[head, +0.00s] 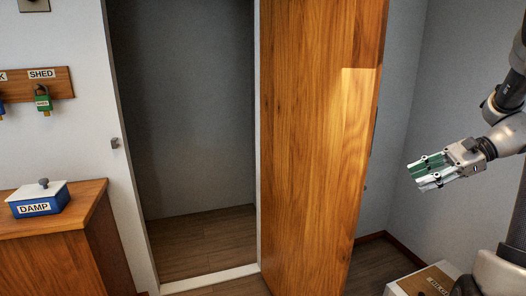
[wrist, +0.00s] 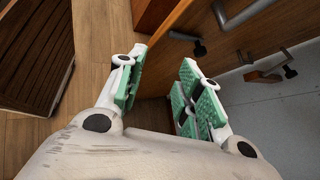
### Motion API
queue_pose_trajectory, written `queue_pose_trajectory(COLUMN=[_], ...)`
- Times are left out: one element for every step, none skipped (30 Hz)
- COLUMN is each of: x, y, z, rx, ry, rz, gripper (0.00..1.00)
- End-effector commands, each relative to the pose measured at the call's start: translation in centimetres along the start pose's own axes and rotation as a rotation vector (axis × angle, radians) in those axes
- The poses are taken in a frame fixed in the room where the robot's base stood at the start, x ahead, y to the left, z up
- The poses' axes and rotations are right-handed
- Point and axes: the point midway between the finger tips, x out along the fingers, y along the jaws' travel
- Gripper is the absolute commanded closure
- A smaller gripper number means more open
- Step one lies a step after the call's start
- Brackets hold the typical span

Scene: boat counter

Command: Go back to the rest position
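My gripper (head: 417,174) is at the right of the head view, to the right of the open wooden door (head: 308,150) and apart from it in that view. Its two green-padded fingers point left. In the wrist view my gripper (wrist: 164,62) shows its fingers spread apart, with nothing between them. My arm comes down from the upper right of the head view.
The door stands open beside a bare, wood-floored doorway (head: 200,240). A counter (head: 60,225) at left bears a blue box (head: 38,204) labelled DAMP. A green padlock (head: 43,103) hangs under SHED. A slatted wooden piece (wrist: 36,50) shows in the wrist view.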

Motion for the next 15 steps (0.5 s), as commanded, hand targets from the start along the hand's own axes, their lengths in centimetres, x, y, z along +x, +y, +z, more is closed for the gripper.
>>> queue_pose_trajectory(x=[0.4,0.5,0.5,0.5,0.5,0.3,0.1,-0.1,-0.4,-0.7,-1.0,-1.4,-1.6,-1.8,-2.0], y=[1.9,3.0,4.5,5.6,6.6,8.0,9.0,10.0,11.2,12.0,12.8,13.7,14.3,14.8,15.5], z=[0.4,0.5,0.7,0.8,1.0,1.4,1.7,2.0,2.4,2.8,3.2,3.7,4.1,4.6,5.2], rx=[-0.076,-0.125,-0.192,-0.246,-0.303,-0.385,-0.451,-0.519,-0.616,-0.688,-0.761,-0.855,-0.924,-0.989,-1.071], ry=[0.073,0.117,0.174,0.215,0.255,0.307,0.347,0.385,0.437,0.473,0.508,0.552,0.581,0.61,0.645], rz=[0.058,0.096,0.146,0.187,0.228,0.286,0.332,0.378,0.439,0.486,0.529,0.584,0.622,0.657,0.695], gripper=[0.65,0.65,0.65,0.65,0.65,0.65,0.65,0.65,0.65,0.65,0.65,0.65,0.65,0.65,0.65])
